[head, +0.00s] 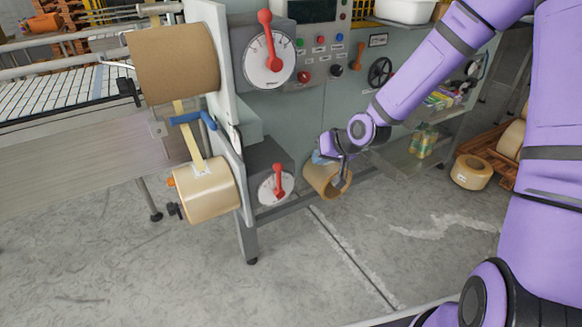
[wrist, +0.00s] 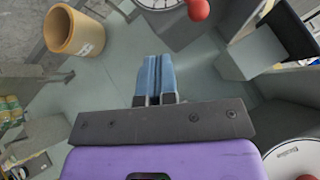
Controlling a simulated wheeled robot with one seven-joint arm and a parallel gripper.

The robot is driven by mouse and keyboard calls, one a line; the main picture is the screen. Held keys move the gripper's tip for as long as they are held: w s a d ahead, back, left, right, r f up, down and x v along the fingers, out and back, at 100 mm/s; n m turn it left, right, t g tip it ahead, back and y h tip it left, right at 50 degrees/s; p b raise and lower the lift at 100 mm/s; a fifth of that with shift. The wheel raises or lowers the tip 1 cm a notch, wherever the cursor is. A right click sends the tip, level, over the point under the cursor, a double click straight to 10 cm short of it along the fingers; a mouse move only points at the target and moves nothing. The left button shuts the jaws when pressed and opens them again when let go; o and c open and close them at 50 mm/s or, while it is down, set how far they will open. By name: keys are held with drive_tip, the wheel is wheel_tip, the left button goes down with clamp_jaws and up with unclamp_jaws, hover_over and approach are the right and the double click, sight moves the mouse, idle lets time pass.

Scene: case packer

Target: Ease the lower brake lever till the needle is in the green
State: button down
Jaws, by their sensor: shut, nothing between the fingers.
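The lower brake lever (head: 278,180) is red with a ball end. It stands nearly upright over a small white dial (head: 267,190) on a grey box, low on the machine. The dial's needle and coloured zones are too small to read. My gripper (head: 318,158) is to the right of this lever and a little higher, apart from it. In the wrist view the blue fingers (wrist: 155,78) are together and hold nothing. A red ball (wrist: 198,9) and part of a white dial (wrist: 160,3) show at that view's top edge, beyond the fingertips.
A larger upper dial (head: 255,70) with its own red lever (head: 268,38) sits above. An upper brown roll (head: 175,60) and lower tan roll (head: 207,190) are on the left. Another tan roll (head: 318,180) is just below my gripper. Open floor lies in front.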

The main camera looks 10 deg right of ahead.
drive_tip(key=d, duration=0.1)
approach(279, 180)
drive_tip(key=w+d+f, duration=0.3)
drive_tip(key=w, duration=0.1)
drive_tip(key=shift+w+a+r+g, duration=0.2)
drive_tip(key=shift+a, duration=0.75)
drive_tip(key=shift+w+a+r+g, duration=0.15)
drive_tip(key=shift+a+g, duration=0.05)
drive_tip(key=shift+a, duration=0.75)
